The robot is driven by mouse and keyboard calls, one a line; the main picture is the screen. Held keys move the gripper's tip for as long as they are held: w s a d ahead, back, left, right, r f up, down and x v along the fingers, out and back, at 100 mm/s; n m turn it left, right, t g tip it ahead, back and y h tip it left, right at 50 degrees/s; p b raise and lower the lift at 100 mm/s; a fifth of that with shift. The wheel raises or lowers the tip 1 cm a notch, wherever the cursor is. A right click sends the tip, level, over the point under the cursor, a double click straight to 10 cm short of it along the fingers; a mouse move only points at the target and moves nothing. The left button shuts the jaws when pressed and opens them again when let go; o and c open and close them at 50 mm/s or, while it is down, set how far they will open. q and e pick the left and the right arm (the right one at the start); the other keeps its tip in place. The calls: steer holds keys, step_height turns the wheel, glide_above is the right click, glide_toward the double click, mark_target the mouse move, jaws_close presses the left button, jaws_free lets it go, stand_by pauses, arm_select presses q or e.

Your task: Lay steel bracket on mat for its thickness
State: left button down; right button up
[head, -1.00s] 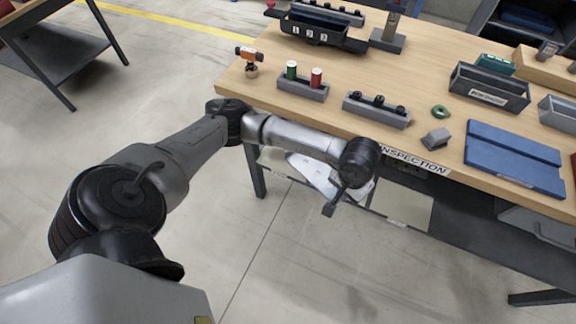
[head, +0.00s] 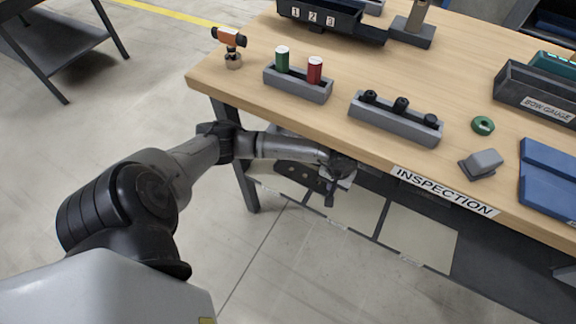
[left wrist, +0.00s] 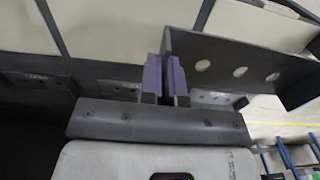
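The steel bracket (head: 296,175) is a grey angled plate with a row of round holes. It also shows in the left wrist view (left wrist: 240,70), beside and behind the fingers. My left gripper (head: 331,190) is below the table's front edge. Its purple fingers (left wrist: 165,78) are close together in the left wrist view and appear closed on the bracket, though the contact is partly hidden. Pale rectangular mats (head: 418,238) with small unreadable labels lie in a row below the tabletop. The bracket is over the left part of this row. My right gripper is not in view.
A table leg (head: 235,165) stands left of the mats. Gauge holders (head: 395,117), a green ring (head: 483,126) and a blue pad (head: 550,180) are on top.

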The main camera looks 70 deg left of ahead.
arm_select(q)
steer(key=b, duration=0.6)
glide_toward(305, 176)
steer(key=d+f, duration=0.2)
steer(key=shift+s+d, duration=0.3)
steer(key=shift+d, duration=0.05)
steer(key=shift+s+a+f, duration=0.1)
steer(key=shift+a, duration=0.3)
step_height(305, 176, down, 4)
steer(key=shift+r+b, duration=0.1)
steer(key=shift+b, duration=1.1)
steer(key=shift+f, duration=0.3)
steer(key=c, duration=1.8)
jaws_free()
steer(key=shift+f, duration=0.1)
steer(key=o, duration=0.5)
